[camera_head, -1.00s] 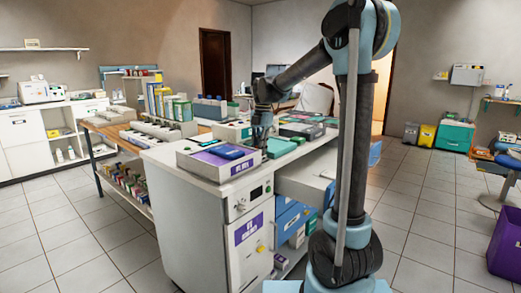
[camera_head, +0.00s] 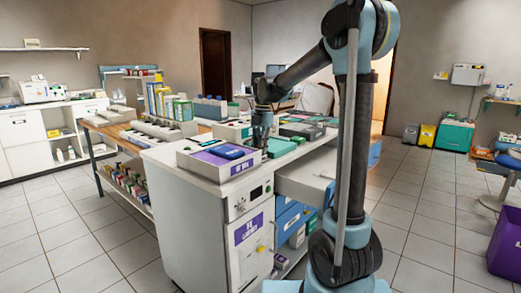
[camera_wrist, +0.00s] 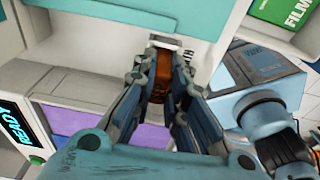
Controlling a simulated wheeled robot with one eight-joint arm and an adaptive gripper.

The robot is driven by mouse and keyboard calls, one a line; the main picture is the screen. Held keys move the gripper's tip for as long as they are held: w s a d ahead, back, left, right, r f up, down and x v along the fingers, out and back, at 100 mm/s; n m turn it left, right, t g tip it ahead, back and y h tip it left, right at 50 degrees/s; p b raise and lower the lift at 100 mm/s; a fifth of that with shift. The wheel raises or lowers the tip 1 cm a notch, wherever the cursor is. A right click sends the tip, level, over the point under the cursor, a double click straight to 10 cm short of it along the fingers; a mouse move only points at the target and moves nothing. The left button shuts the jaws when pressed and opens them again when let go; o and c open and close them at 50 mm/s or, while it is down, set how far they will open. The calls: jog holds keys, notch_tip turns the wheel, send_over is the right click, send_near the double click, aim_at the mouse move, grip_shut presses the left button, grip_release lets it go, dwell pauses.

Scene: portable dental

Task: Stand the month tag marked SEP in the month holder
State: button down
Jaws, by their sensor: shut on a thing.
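My gripper (camera_head: 261,142) is over the white cabinet top, beside the teal-topped box (camera_head: 281,147). In the wrist view, my gripper (camera_wrist: 165,52) is shut on a narrow brown-orange piece (camera_wrist: 163,76), which sits between the fingers. I take it to be the month tag, but no lettering on it is readable. A small pale piece (camera_wrist: 166,42) shows at the fingertips; I cannot tell whether it is part of the tag or of a holder. I cannot make out the month holder for certain in either view.
A box with a purple top (camera_head: 215,157) stands at the cabinet's near end, left of my gripper. In the wrist view, a green FILM box (camera_wrist: 284,12) is at the upper right and a READY display (camera_wrist: 16,128) at the lower left. An open drawer (camera_head: 304,184) juts out on the right.

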jog(key=shift+f, duration=0.15)
jog(key=c, duration=1.5)
grip_release()
jog(key=shift+c, duration=0.2)
notch_tip(320, 180, up, 12)
jog(key=w, duration=0.1)
jog(key=shift+w+d, duration=0.15)
jog(key=shift+d, duration=0.25)
jog(key=shift+f, duration=0.1)
